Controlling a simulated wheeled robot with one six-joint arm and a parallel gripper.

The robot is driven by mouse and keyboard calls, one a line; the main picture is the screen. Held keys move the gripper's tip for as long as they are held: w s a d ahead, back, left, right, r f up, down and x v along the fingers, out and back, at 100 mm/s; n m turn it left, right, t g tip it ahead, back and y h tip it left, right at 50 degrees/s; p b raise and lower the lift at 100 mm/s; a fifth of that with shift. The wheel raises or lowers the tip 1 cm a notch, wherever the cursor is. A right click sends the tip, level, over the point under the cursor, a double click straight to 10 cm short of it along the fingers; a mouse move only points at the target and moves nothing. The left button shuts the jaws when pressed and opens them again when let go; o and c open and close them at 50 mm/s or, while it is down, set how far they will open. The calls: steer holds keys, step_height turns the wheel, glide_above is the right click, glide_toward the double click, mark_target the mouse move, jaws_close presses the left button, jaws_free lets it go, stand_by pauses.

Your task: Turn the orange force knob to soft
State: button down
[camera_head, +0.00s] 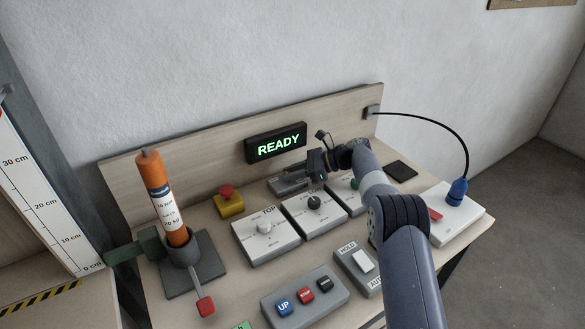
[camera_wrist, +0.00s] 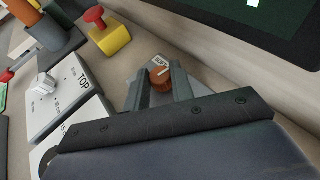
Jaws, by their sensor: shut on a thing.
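The orange force knob (camera_wrist: 159,77) shows in the wrist view with a pale pointer line on its top face, slanting toward the upper right. My gripper (camera_wrist: 161,87) has one finger on each side of the knob and is shut on it. The knob sits on a small grey box, which shows in the head view (camera_head: 287,186). In the head view my gripper (camera_head: 314,164) reaches over this box and the knob is hidden.
A white panel with a white knob (camera_head: 264,227) and one with a black knob (camera_head: 314,203) stand in front. A yellow block with a red button (camera_head: 228,204) is to the left. A back board (camera_head: 205,165) with a READY display (camera_head: 276,144) rises close behind.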

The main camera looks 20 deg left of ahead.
steer(key=shift+w+a+r+n+g+p, duration=0.1)
steer(key=shift+r+n+g+p, duration=0.1)
steer(key=shift+n+g+p, duration=0.2)
stand_by(0.4)
steer(key=c, duration=1.2)
jaws_free()
steer(key=shift+f, duration=0.15)
